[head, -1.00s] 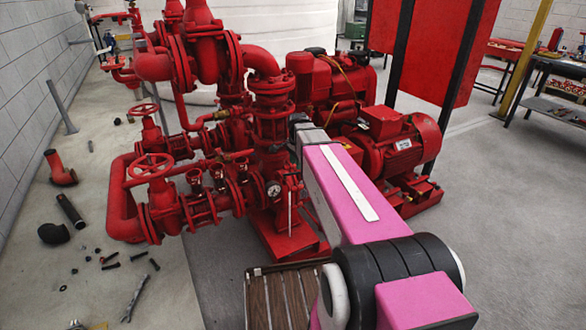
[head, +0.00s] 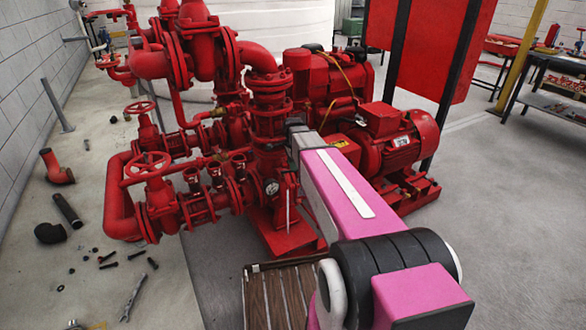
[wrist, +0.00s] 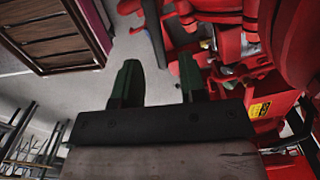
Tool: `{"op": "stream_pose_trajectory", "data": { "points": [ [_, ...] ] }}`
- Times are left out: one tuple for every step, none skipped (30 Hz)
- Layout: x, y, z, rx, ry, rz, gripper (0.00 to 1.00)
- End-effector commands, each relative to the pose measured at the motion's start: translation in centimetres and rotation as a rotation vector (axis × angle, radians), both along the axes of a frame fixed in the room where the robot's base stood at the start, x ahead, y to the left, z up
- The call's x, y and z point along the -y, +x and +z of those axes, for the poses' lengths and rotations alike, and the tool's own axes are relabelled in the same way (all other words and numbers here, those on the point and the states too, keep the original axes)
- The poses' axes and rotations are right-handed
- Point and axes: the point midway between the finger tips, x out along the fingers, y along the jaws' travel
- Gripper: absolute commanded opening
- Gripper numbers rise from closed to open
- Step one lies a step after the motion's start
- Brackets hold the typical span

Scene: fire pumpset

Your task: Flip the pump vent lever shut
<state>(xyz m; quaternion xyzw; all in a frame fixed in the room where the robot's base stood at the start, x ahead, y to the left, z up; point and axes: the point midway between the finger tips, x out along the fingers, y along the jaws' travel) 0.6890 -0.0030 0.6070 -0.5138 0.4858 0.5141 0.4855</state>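The red pump assembly (head: 270,120) stands in the middle of the head view, with a round gauge (head: 272,188) low on its front. A thin pale upright bar (head: 288,208) shows beside the gauge. I cannot tell for sure which part is the vent lever. My pink arm reaches toward the pump and hides part of it; the fingers cannot be made out in the head view. In the wrist view my gripper (wrist: 159,85) has two green fingers well apart. A dark grey bar (wrist: 155,30) appears beyond the gap between them. Nothing is visibly held.
A slatted wooden pallet (head: 284,298) lies on the floor in front of the pump. A red motor (head: 395,140) stands to the right. Red handwheel valves (head: 147,166) stick out at left. Loose fittings lie on the left floor.

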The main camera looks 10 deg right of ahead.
Motion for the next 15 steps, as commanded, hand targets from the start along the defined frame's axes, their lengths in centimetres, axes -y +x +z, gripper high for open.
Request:
{"op": "stream_pose_trajectory", "data": {
  "points": [
    [0.0,0.1,-0.6,-0.001,0.000,0.000,0.38],
    [0.0,0.1,-0.9,0.000,0.000,0.000,0.38],
    [0.0,0.0,-1.3,0.000,0.000,0.000,0.38],
    [0.0,0.0,-1.6,0.000,0.000,0.000,0.38],
    [0.0,0.0,-1.7,0.000,0.000,0.000,0.38],
    [0.0,0.0,-1.9,0.000,0.000,0.001,0.38],
    [0.0,0.0,-2.1,0.000,0.000,0.001,0.38],
    [0.0,0.0,-2.1,0.000,0.000,0.001,0.38],
    [0.0,0.0,-2.2,0.000,0.000,0.001,0.38],
    [0.0,0.0,-2.3,0.001,0.000,0.001,0.38],
    [0.0,0.0,-2.3,0.001,0.000,0.001,0.38],
    [0.0,0.0,-2.3,0.001,0.000,0.001,0.38],
    [0.0,0.0,-2.3,0.001,0.000,0.001,0.38],
    [0.0,0.0,-2.3,0.001,0.000,0.001,0.38],
    [0.0,0.0,-2.3,0.001,0.000,0.001,0.38]
  ]
}}
